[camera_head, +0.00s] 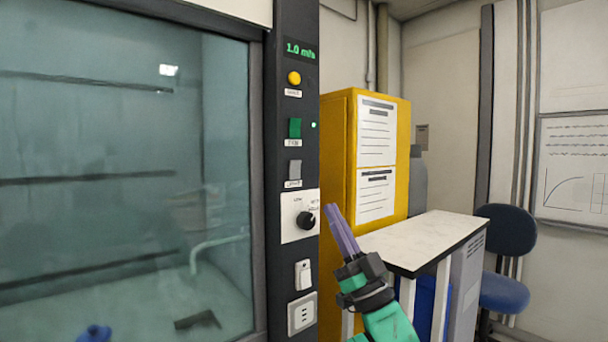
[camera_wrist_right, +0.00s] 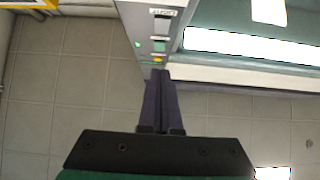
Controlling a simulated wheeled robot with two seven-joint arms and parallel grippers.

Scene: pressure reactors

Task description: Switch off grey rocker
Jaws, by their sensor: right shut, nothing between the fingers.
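The grey rocker (camera_head: 294,168) sits on the dark control panel (camera_head: 285,218) of the fume hood, below the green rocker (camera_head: 295,128) and above the black knob (camera_head: 306,220). I cannot tell which way it is tipped. It also shows small in the right wrist view (camera_wrist_right: 161,25), above the fingers in the picture. My right gripper (camera_head: 333,209) is shut and empty, its purple fingers pointing up and left. In the head view its tips are right of and lower than the grey rocker, beside the panel's right edge and apart from the rocker. My left gripper is out of view.
A yellow button (camera_head: 294,78) and a green display are higher on the panel; a white switch (camera_head: 303,275) and socket (camera_head: 302,313) are lower. A yellow cabinet (camera_head: 337,150) and white-topped bench (camera_head: 430,238) stand to the right. The hood's glass (camera_head: 120,130) fills the left.

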